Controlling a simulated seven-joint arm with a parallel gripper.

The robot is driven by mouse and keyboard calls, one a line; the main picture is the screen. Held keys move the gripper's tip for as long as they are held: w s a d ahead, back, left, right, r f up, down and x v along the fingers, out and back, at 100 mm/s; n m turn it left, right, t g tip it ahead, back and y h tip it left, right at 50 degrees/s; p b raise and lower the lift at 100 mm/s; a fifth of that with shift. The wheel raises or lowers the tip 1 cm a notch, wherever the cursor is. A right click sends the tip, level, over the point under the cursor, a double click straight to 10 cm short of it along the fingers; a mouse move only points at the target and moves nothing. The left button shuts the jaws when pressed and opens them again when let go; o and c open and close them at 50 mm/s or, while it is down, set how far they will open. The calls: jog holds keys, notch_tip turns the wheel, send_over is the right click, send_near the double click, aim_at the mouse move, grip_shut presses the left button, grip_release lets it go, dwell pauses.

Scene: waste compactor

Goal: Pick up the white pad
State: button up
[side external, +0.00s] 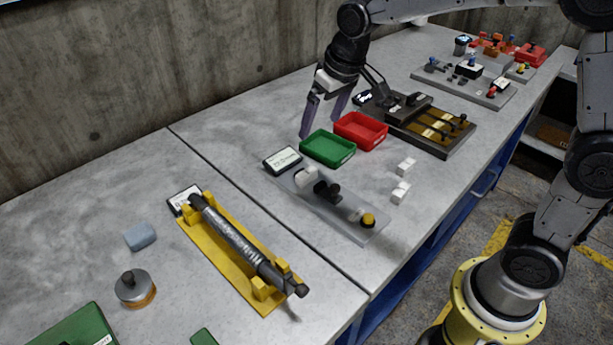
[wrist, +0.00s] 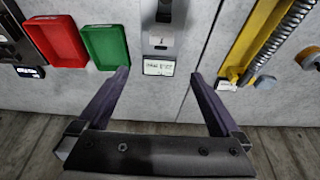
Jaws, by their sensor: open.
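Small white blocks lie on the grey table in the side external view, one (side external: 406,165) nearer the red tray and one (side external: 400,191) closer to the front edge. They look like the white pads, but I cannot tell which one is meant. My gripper (side external: 318,127) is open and empty, with its purple fingers pointing down above the table behind the green tray. In the wrist view the open fingers (wrist: 159,73) frame a small label plate (wrist: 158,67). No white block shows clearly in the wrist view.
A green tray (side external: 328,148) and a red tray (side external: 361,131) stand side by side. A grey plate with knobs (side external: 345,222) is in front. A yellow stand (side external: 215,263) holds a dark cylinder. A grey-blue block (side external: 140,236) lies left. Bare table surrounds the white blocks.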

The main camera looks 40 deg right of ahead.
send_over(307, 172)
jog(key=s, duration=0.2)
jog(key=shift+g, duration=0.3)
notch_tip(307, 172, down, 9)
jog(key=shift+f, duration=0.15)
jog(key=shift+x, duration=3.25)
jog(key=shift+c, duration=0.3)
jog(key=c, duration=1.5)
